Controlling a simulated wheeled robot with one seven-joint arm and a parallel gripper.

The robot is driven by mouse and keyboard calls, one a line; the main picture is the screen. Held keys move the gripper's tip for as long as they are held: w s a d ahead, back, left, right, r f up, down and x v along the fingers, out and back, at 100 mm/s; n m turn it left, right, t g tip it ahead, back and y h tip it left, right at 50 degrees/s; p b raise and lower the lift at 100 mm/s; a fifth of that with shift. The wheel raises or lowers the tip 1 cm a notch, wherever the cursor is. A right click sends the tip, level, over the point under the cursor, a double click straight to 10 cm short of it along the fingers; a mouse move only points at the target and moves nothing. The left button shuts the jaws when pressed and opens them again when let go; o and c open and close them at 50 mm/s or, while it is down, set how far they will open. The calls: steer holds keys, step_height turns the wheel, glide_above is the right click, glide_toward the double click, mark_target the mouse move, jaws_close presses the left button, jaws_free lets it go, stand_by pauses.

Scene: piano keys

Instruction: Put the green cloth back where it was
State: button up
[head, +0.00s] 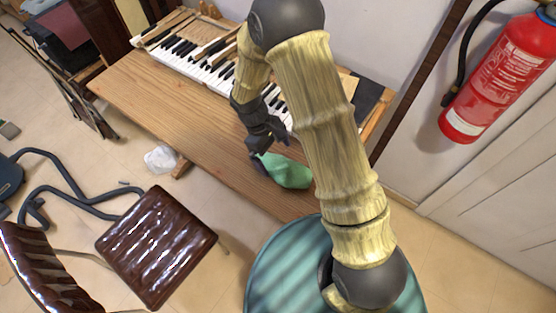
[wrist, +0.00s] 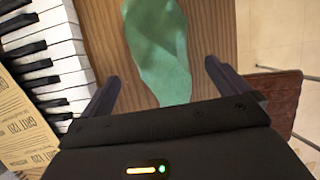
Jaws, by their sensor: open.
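The green cloth (head: 285,171) lies crumpled on the wooden table (head: 146,92) near its front edge, partly behind my arm in the head view. In the wrist view the cloth (wrist: 160,50) lies on the brown wood, ahead of and between my fingers. My gripper (head: 259,152) is open just above the table, at the cloth's left end in the head view. In the wrist view my gripper (wrist: 162,82) has its two fingers wide apart, with the near end of the cloth between them. I cannot tell whether a finger touches the cloth.
Piano keys (head: 190,60) run along the back of the table, and also show at the left in the wrist view (wrist: 45,60). A brown chair (head: 155,245) stands in front; a fire extinguisher (head: 495,80) hangs at right.

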steer(key=v, duration=0.8)
steer(key=shift+s, duration=0.1)
stand_by(0.3)
steer(key=s+d+r+m+t+y, duration=0.1)
steer(key=s+d+r+m, duration=0.3)
steer(key=d, duration=0.4)
steer(key=s+d+r+m+t+y, duration=0.2)
steer(key=s+d+r+m+t, duration=0.2)
steer(key=d, duration=0.4)
steer(key=s+r+m, duration=0.1)
steer(key=m, duration=0.1)
steer(key=shift+m+y, duration=0.3)
steer(key=shift+m, duration=0.1)
